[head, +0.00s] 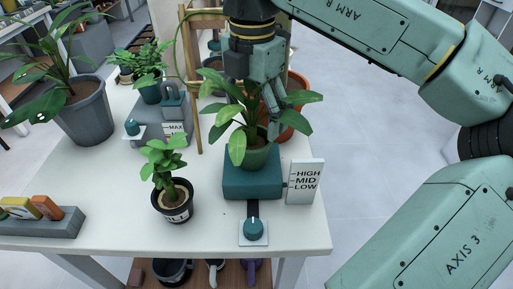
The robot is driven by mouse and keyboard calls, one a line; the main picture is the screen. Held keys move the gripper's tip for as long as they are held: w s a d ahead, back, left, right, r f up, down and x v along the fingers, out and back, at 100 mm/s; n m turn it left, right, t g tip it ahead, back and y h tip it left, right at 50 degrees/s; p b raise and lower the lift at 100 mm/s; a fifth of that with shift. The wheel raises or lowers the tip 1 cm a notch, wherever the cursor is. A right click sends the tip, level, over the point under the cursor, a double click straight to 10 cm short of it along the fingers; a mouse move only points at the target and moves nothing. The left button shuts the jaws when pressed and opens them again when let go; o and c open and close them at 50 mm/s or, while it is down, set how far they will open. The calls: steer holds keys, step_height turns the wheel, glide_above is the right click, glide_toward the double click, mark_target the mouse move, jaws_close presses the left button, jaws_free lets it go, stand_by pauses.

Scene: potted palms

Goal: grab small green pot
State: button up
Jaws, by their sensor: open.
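The small green pot (256,158) holds a leafy plant (238,115) and stands on a teal block (252,183) near the right edge of the white table. My gripper (271,118) is open and comes down from above, among the plant's leaves, over the right side of the pot. Leaves hide part of the fingers and the pot's rim. I cannot tell whether the fingers touch the pot or only the leaves.
A sign reading HIGH, MID, LOW (304,182) stands close right of the block, with a teal knob (253,229) in front. A black pot (173,202) stands to the left. A terracotta pot (296,125) and wooden frame (195,100) are behind. Bare table (120,235) lies front left.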

mark_target(252, 143)
steer(key=f, duration=0.3)
steer(key=f+p, duration=0.1)
steer(key=shift+s+a+f, duration=0.15)
steer(key=shift+s+f, duration=0.1)
steer(key=shift+f, duration=0.05)
step_height(252, 143, down, 4)
steer(key=shift+f+p, duration=0.2)
steer(key=shift+p, duration=0.35)
steer(key=shift+c, duration=0.2)
steer(key=c, duration=1.2)
